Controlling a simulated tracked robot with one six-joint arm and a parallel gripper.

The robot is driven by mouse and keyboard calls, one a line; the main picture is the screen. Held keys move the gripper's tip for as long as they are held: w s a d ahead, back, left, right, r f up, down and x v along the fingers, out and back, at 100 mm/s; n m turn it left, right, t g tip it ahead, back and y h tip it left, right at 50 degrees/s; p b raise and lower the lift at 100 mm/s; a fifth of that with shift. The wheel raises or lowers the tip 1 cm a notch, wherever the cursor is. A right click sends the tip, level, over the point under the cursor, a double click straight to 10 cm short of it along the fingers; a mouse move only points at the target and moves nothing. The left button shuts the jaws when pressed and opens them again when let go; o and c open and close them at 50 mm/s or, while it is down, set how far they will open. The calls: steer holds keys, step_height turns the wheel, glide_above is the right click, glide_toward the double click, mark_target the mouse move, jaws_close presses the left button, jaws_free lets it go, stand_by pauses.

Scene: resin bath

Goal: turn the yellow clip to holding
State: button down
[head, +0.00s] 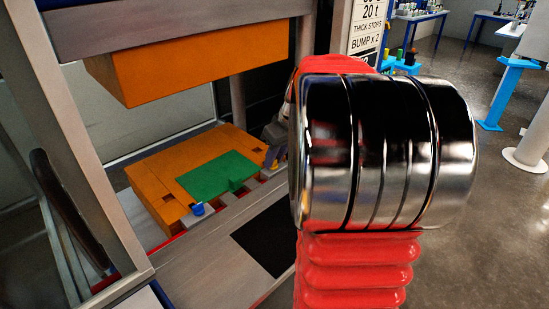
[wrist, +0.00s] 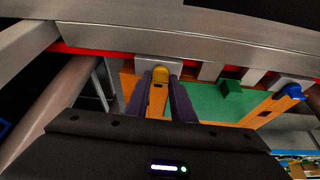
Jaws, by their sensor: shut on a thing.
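The yellow clip (wrist: 160,74) sits on a grey block at the edge of the orange mould block (head: 155,200). My gripper (wrist: 157,84) has its two dark fingers on either side of the yellow clip and is shut on it. In the head view my gripper (head: 273,145) shows at the right corner of the mould, partly hidden behind my arm. Little yellow (head: 270,160) shows there. I cannot tell which way the clip is turned. A green plate (head: 215,175) lies on the mould, and it also shows in the wrist view (wrist: 200,102).
A blue clip (head: 197,208) sits on another grey block at the mould's near corner. A second orange block (head: 195,60) hangs above under the grey press beam. Metal press posts (head: 75,130) stand at the left. A black pad (head: 270,240) lies on the bed in front.

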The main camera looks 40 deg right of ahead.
steer(key=shift+n, duration=0.4)
steer(key=c, duration=1.5)
jaws_free()
steer(key=v, duration=1.3)
steer(key=shift+s+d+r, duration=0.15)
steer(key=shift+s+r, duration=0.05)
steer(key=shift+r, duration=0.1)
steer(key=shift+m, duration=0.3)
